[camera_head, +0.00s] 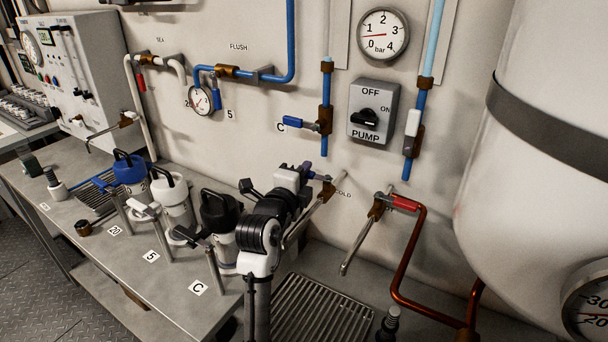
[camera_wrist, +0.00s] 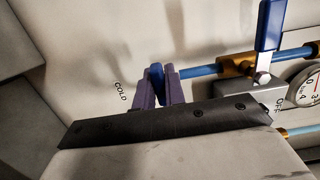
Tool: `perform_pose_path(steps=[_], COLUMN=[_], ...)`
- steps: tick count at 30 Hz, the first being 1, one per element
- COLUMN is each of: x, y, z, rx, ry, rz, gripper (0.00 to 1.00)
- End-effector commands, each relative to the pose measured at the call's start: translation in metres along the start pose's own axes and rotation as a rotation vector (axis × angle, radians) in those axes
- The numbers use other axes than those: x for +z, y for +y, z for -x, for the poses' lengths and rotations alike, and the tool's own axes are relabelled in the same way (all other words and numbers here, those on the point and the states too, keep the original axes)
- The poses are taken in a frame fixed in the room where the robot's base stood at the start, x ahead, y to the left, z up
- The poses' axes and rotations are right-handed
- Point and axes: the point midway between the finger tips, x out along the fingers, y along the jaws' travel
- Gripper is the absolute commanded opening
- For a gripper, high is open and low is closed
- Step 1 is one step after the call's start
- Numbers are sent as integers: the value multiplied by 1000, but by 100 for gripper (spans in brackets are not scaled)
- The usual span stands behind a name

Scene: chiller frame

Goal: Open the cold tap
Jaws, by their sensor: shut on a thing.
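The cold tap (camera_head: 327,190) is on the wall beside the word COLD, with a brass body and a long metal spout slanting down to the left. Its blue handle (camera_wrist: 156,72) shows between the two purplish fingers of my gripper (camera_wrist: 157,90) in the wrist view. My gripper (camera_head: 311,176) is shut on this handle and reaches it from the left in the head view. My arm hides part of the tap. The handle's exact angle is hard to tell.
A red-handled tap (camera_head: 403,203) with a copper pipe is to the right. Above are a blue-handled valve (camera_head: 293,122) and the pump switch (camera_head: 374,112). A large white tank (camera_head: 540,160) fills the right side. Capped bottles (camera_head: 172,197) stand on the counter at left.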

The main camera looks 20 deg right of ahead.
Motion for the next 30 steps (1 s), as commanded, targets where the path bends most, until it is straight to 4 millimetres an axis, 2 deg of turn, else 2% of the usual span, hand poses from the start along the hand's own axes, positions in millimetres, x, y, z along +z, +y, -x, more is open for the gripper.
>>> perform_pose_path(steps=[5,6,11,22,26,30], x=[0,0,0,1,1,1], y=[0,0,0,2,4,5], z=[0,0,0,6,25,57], rx=[0,0,1,0,-1,-2], ry=[0,0,1,1,-1,-2], rz=[1,1,1,1,0,-1], gripper=[0,13,34,34,34,34])
